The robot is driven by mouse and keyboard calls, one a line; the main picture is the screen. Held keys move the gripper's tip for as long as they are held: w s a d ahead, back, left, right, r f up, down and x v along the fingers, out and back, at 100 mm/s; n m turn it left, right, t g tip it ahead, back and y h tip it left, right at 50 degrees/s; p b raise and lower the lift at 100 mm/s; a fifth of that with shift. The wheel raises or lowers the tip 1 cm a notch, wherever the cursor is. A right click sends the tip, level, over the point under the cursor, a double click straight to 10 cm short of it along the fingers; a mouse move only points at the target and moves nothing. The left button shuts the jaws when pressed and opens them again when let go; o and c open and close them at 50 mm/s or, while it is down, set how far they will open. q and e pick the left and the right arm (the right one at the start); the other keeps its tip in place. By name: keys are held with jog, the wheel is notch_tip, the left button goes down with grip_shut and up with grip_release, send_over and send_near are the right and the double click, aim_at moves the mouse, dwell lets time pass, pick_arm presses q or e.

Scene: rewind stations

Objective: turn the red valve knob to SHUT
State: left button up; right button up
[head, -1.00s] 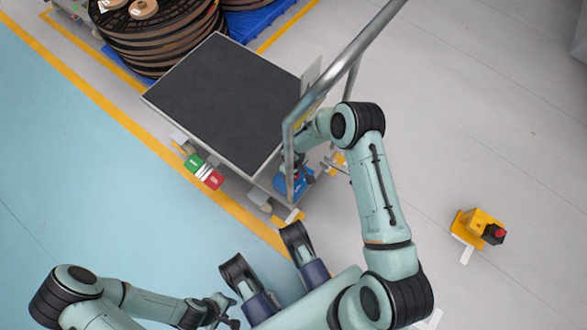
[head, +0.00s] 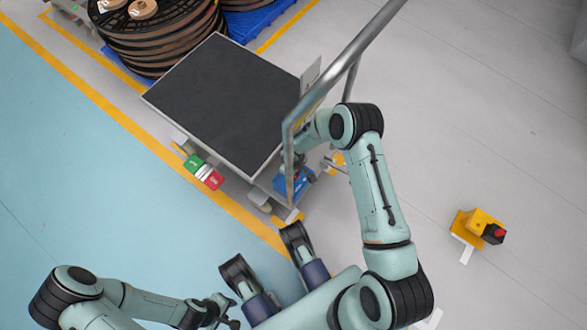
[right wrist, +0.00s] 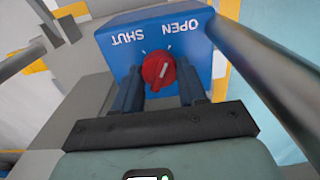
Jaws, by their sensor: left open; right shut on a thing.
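The red valve knob (right wrist: 158,70) sits on the face of a blue box (right wrist: 112,26) marked OPEN and SHUT, upside down in the right wrist view. Its white pointer line leans up and right, on the OPEN side. My right gripper (right wrist: 160,88) has a finger on each side of the knob and is shut on it. In the head view the blue box (head: 291,183) shows under the right arm, by the cart's handle, and the knob is hidden there. My left gripper (head: 225,308) is open and empty, low in the head view, away from the box.
A dark-topped cart (head: 222,103) with a grey tubular handle (head: 330,75) stands close by the right arm. Stacked reels (head: 165,40) stand behind. A yellow device (head: 475,224) is on open floor at the right.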

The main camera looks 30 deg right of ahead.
jog(key=n, duration=0.6)
pick_arm(q)
jog(key=shift+w, duration=0.1)
pick_arm(e)
jog(key=n, duration=0.6)
jog(key=shift+n, duration=0.4)
dwell(0.3)
jog(key=o, duration=1.1)
jog(key=shift+c, duration=0.2)
jog(key=shift+r, duration=0.1)
pick_arm(q)
jog(key=w+d+r+t+p, duration=0.1)
jog(key=w+r+t+p, duration=0.2)
jog(key=w, duration=0.5)
notch_tip(320, 180, up, 2)
jog(key=shift+r+m+p, duration=0.1)
jog(key=shift+m+p, duration=0.2)
jog(key=shift+p, duration=0.35)
pick_arm(e)
notch_tip(320, 180, up, 13)
jog(key=shift+r, duration=0.15)
jog(key=shift+s, duration=0.15)
